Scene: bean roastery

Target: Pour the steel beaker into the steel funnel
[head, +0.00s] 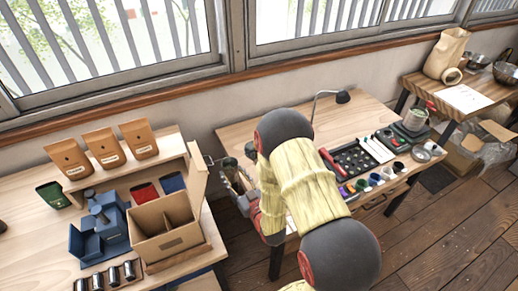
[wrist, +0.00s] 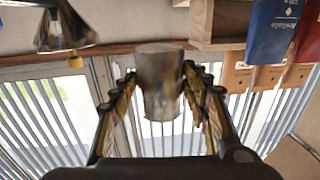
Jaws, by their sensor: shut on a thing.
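The steel beaker (wrist: 160,82) is a grey metal cylinder between the two fingers of my gripper (wrist: 162,95), which is shut on it. The wrist view is upside down; the beaker looks roughly upright there, and its contents do not show. In the head view the beaker (head: 229,164) is a small dark shape left of my arm, off the table. The steel funnel (wrist: 68,30) seems to be the shiny cone at the wrist view's top left, apart from the beaker. I cannot make the funnel out in the head view, where my arm hides part of the table.
A cardboard box with compartments (head: 168,240) and a shelf with brown bags (head: 104,147) stand on the left bench. A lamp (head: 342,97), a dark tray (head: 352,160) and several small cups are right of my arm. Windows line the back wall.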

